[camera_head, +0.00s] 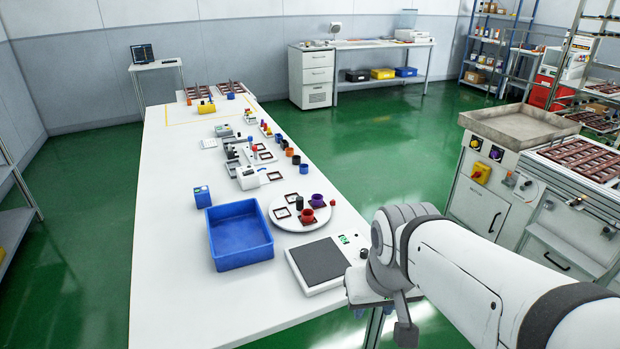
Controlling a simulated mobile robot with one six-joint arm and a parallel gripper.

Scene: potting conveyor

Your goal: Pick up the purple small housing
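A purple small housing (317,200) sits on a round white plate (290,226) on the long white table. A red cup-shaped part (307,216) stands in front of it, close by. Dark square frames and a black cylinder are also on the plate. My arm comes in from the lower right. Its end is over the table's right edge, to the right of and nearer than the plate, apart from the purple housing. I cannot make out the gripper's fingers, as the wrist hides them or they blend in.
A blue bin (238,250) stands left of the plate, and a scale with a dark top (320,261) stands nearer. Small devices and coloured parts line the table beyond. The table's left side (170,250) is clear. A workstation with a grey tray (518,122) stands to the right.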

